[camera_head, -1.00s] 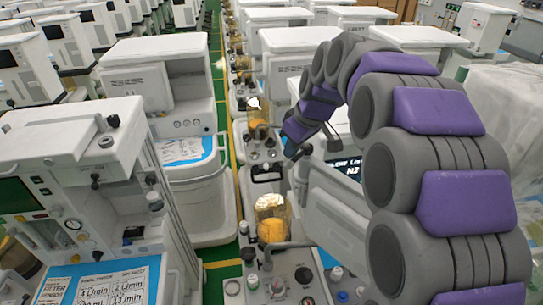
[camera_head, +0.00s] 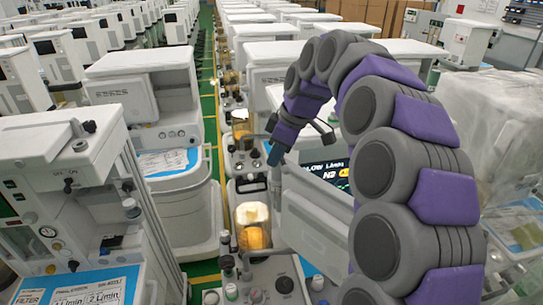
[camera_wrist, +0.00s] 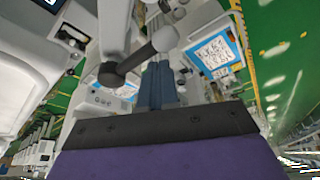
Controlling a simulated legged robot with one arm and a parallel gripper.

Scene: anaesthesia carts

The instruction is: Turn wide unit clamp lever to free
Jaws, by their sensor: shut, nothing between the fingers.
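My gripper (camera_head: 274,158) has blue fingers pressed together and empty, pointing down beside the near machine in the right half of the head view. In the wrist view my gripper (camera_wrist: 160,85) shows its shut blue fingers beyond the dark palm. A grey lever bar (camera_wrist: 138,58) with a dark round hub at one end and a grey round end crosses just ahead of the fingers. It looks like the clamp lever, but I cannot tell whether the fingers touch it. The near unit (camera_head: 315,215) is a pale housing with a dark display (camera_head: 325,172), partly hidden by my arm.
A jar with orange contents (camera_head: 252,228) stands left of the near unit. A white machine (camera_head: 150,85) and a cart (camera_head: 60,190) fill the left. A narrow green floor aisle (camera_head: 212,165) runs between the rows. A plastic-covered bulk (camera_head: 490,120) stands right.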

